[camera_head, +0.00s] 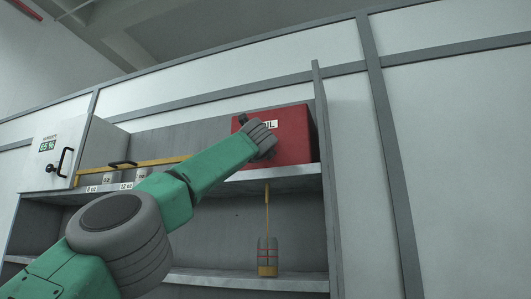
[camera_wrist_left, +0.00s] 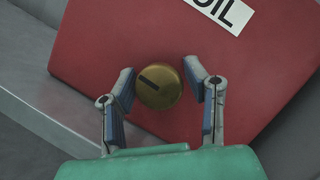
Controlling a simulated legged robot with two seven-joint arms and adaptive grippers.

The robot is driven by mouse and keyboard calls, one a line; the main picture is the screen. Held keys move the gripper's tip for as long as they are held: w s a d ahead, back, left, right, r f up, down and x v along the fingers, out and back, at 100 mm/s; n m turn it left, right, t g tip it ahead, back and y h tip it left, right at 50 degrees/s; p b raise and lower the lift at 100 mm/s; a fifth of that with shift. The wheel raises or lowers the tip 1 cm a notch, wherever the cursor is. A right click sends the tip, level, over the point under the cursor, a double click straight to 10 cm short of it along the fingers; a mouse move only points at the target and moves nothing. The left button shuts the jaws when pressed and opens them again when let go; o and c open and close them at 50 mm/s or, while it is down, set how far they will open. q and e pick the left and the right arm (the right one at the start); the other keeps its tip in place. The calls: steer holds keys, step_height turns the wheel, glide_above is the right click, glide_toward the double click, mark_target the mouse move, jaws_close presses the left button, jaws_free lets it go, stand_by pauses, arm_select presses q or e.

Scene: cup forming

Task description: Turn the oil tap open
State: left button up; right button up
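The red oil box (camera_head: 292,140) stands on the upper shelf, its label partly hidden by my arm in the head view. In the left wrist view, the box (camera_wrist_left: 105,55) carries a round brass tap knob (camera_wrist_left: 159,88) with a dark slot, tilted in the picture. My left gripper (camera_wrist_left: 163,84) is open, with one finger on each side of the knob and narrow gaps visible. In the head view the fingers are mostly hidden behind my wrist. A thin amber line (camera_head: 267,208) runs down from the upper shelf to a clear container (camera_head: 267,250) with yellow at its bottom. My right gripper is not in view.
A white cabinet (camera_head: 58,153) with a 65 % display and dark handle stands left. Several grey containers marked in oz (camera_head: 110,177) sit beside it. The upper shelf (camera_head: 290,172) and a side panel (camera_head: 323,150) bound the space around the box.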

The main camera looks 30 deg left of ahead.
arm_select(q)
steer(key=shift+o, duration=0.4)
steer(key=shift+s+a+r, duration=0.1)
steer(key=shift+s, duration=0.15)
steer(key=shift+w+f, duration=0.2)
steer(key=shift+f, duration=0.05)
steer(key=shift+s+d, duration=0.45)
steer(key=shift+s, duration=0.25)
steer(key=v, duration=1)
steer(key=shift+s+f, duration=0.15)
steer(key=shift+s, duration=0.15)
